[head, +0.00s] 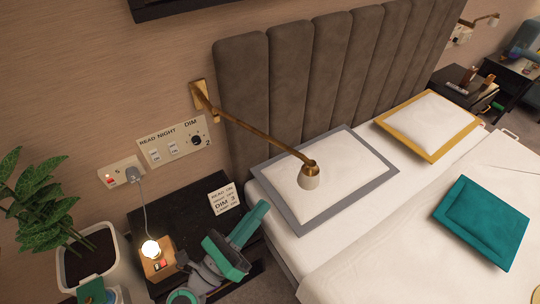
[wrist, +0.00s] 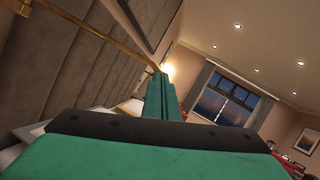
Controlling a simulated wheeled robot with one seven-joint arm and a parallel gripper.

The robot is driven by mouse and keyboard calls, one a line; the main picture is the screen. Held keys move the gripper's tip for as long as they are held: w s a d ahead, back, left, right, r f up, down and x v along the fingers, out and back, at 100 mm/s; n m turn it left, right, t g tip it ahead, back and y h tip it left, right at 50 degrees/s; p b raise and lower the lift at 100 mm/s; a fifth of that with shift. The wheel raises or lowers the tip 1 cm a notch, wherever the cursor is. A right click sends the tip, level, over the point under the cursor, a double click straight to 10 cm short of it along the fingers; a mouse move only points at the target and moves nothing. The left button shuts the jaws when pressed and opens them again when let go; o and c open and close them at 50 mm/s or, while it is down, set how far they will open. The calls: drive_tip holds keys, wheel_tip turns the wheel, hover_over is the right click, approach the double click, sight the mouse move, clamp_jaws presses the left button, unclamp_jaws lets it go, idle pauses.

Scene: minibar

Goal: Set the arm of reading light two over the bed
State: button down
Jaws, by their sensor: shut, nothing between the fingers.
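Reading light two has a brass arm (head: 255,128) on a wall bracket (head: 201,97), beside a panel (head: 174,140) marked 2. In the head view its arm slants right, and its pale shade (head: 309,177) appears over the grey-edged pillow (head: 345,165) on the bed (head: 345,237). My teal gripper (head: 263,206) is shut and empty, below and left of the shade, near the bed's corner. In the wrist view the closed fingers (wrist: 163,78) point up, and the brass arm (wrist: 90,30) crosses the upper left. The fingers seem close to it there; I cannot tell whether they touch.
A dark nightstand (head: 180,212) holds a lit lamp (head: 151,250) and a printed card (head: 224,198). A potted plant (head: 40,200) stands at left. A plugged-in cord (head: 146,205) hangs from the socket. The padded headboard (head: 300,80) is behind the light. Another wall light (head: 490,20) is far right.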

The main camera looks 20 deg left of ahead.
drive_tip(key=w+a+m+y, duration=0.1)
drive_tip(key=w+a+m, duration=0.15)
drive_tip(key=a, duration=0.35)
drive_tip(key=m+g, duration=0.1)
approach(281, 147)
drive_tip(key=x, duration=0.6)
drive_tip(key=shift+w+a+y, duration=0.3)
drive_tip(key=shift+w+y, duration=0.05)
drive_tip(key=shift+y, duration=0.05)
drive_tip(key=shift+f, duration=0.1)
drive_tip(key=x, duration=0.3)
drive_tip(key=f+x, duration=0.1)
drive_tip(key=shift+w+d+r, duration=0.1)
drive_tip(key=shift+w+d, duration=0.05)
drive_tip(key=shift+d, duration=0.1)
